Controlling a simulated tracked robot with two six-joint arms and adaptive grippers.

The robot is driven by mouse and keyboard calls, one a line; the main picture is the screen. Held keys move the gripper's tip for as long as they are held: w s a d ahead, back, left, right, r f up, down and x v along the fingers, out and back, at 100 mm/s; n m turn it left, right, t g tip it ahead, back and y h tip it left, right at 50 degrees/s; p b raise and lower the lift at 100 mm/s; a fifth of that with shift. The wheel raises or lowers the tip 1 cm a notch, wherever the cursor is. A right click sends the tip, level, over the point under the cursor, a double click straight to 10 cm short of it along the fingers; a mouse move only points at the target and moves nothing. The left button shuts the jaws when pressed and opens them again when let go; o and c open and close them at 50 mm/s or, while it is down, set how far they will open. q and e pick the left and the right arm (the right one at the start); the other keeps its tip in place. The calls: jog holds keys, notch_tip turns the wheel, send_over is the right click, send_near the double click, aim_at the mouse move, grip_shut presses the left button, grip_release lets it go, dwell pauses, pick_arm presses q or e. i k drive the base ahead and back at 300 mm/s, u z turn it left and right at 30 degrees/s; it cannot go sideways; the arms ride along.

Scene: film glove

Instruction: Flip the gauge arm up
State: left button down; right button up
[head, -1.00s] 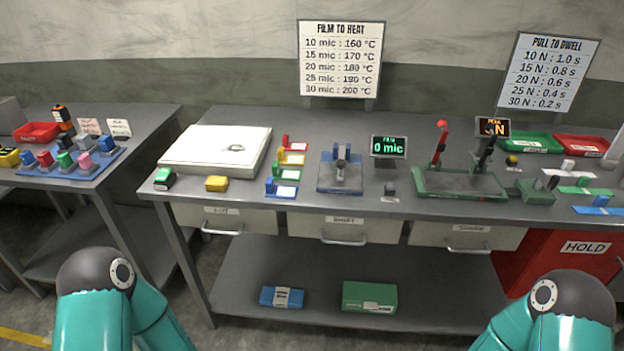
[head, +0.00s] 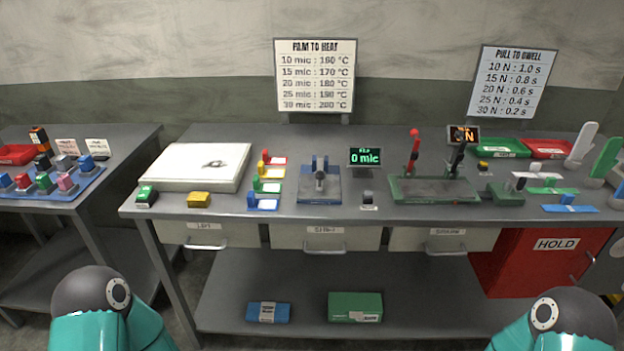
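The gauge (head: 319,188) is a blue base with a grey arm and blue uprights, standing in the middle of the workbench. Its arm seems to lie low toward the front, but it is too small to be sure. The film display (head: 365,157) beside it reads 0 mic in green. My two teal arms show only at the bottom left and bottom right corners. Neither gripper is in view.
The grey workbench (head: 330,217) holds a white flat case (head: 197,166), colored tagged blocks, a green fixture with a red lever (head: 413,154), and red and green trays (head: 497,148). A side table stands left. A red HOLD bin (head: 540,262) is below right.

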aim_at(318, 174)
jog(key=z, duration=0.05)
jog(key=i, duration=0.9)
jog(key=u, duration=0.1)
